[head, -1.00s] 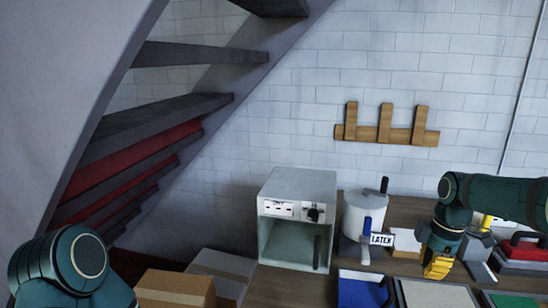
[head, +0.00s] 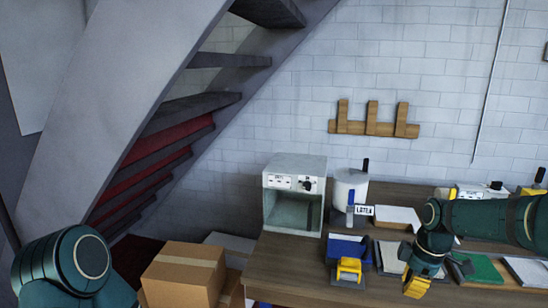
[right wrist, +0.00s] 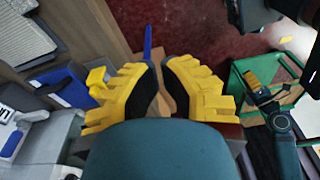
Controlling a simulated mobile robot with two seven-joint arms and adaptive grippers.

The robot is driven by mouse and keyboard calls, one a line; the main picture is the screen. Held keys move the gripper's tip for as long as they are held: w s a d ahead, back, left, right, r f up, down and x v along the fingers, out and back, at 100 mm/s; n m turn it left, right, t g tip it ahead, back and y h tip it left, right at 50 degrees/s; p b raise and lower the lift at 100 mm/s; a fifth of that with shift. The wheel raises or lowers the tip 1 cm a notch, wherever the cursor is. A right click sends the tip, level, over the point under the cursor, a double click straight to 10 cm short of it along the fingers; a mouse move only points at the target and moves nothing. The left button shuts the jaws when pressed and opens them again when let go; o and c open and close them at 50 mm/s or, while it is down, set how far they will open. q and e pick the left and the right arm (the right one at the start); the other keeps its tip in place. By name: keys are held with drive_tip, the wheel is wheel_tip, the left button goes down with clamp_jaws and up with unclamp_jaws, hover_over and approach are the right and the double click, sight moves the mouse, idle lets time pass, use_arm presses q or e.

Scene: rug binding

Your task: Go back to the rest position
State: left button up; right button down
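My right gripper (head: 418,288), with yellow segmented fingers, hangs down in front of the table's right part. In the right wrist view its fingertips (right wrist: 159,64) nearly meet, with no object visibly held between the dark pads. My left arm shows as a dark green joint at the lower left of the head view, with its gripper out of frame there. In the right wrist view, what seems to be my left gripper (right wrist: 256,86) is small at the right, its finger state unclear.
The wooden table (head: 285,262) carries a grey open-fronted box (head: 295,165), a white pot (head: 345,187), a LATEX sign (head: 364,210), a blue tray (head: 345,246) and a yellow piece (head: 349,269). A cardboard box (head: 182,278) stands left of it. Stairs rise behind.

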drive_tip(key=w+a+f+m+y, duration=0.1)
drive_tip(key=w+a+f+m, duration=0.1)
drive_tip(key=a+f, duration=0.55)
drive_tip(key=s+a+f+m, duration=0.6)
drive_tip(key=s+a+f, duration=0.1)
drive_tip(key=s+f, duration=0.2)
drive_tip(key=s+a+f+m+t+y, duration=0.1)
drive_tip(key=s+a+f+m, duration=0.6)
drive_tip(key=s+f, duration=0.2)
wheel_tip(320, 180, down, 2)
drive_tip(key=shift+s+a+m, duration=0.15)
drive_tip(key=shift+s+m, duration=0.15)
